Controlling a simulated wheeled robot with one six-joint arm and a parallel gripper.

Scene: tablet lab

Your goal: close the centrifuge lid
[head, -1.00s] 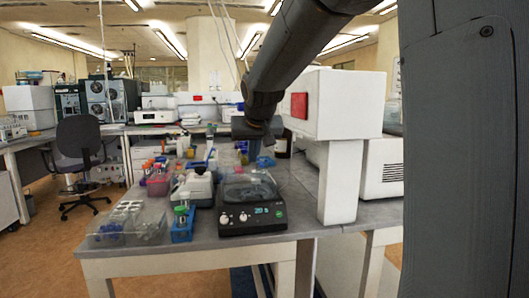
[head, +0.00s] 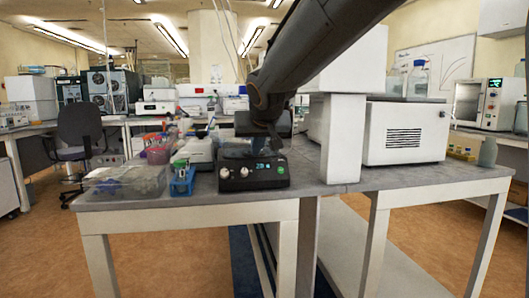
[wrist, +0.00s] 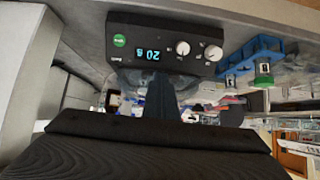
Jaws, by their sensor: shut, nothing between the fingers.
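The centrifuge (head: 254,175) is a black box with two white knobs and a lit display, at the front of the bench in the head view. Its front panel (wrist: 165,47) shows upside down at the top of the wrist view. The clear lid (head: 236,150) is a smoky see-through shape above the body, mostly hidden by my arm; I cannot tell its angle. My gripper (wrist: 168,88) is shut and empty, its dark fingers pointing at the centrifuge just past the panel. In the head view it is above the centrifuge, and I cannot tell whether it touches the lid.
A blue rack (head: 183,182) with green-capped tubes stands left of the centrifuge, beside a clear box (head: 125,181). A white and grey device (head: 198,152) is behind the rack. A white pillar (head: 343,138) stands close on the right, with a white vented machine (head: 405,135) beyond it.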

